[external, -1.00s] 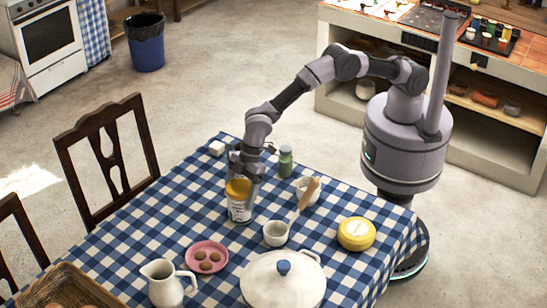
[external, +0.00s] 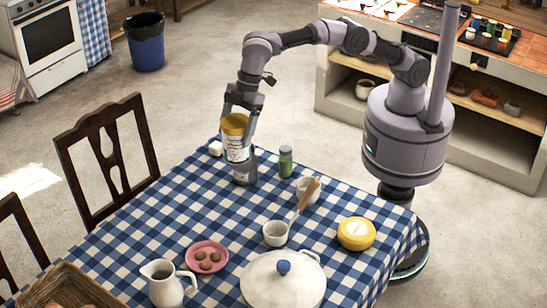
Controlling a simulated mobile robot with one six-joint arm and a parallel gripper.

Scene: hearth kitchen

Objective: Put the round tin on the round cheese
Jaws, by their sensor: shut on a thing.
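The round tin (external: 236,148) has a yellow lid and a pale label with dark print. My gripper (external: 239,116) is shut on it from above, with its fingers at the sides of the lid. The tin is upright and appears held above the far left part of the table. The round cheese (external: 356,234) is yellow with a pale mark on top. It lies on the checked cloth at the right side of the table, well apart from the tin, and its top is clear.
A green jar (external: 285,162), a white bowl (external: 276,234), a cup with a wooden utensil (external: 306,193) and a lidded white pot (external: 283,285) stand between or near the tin and cheese.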

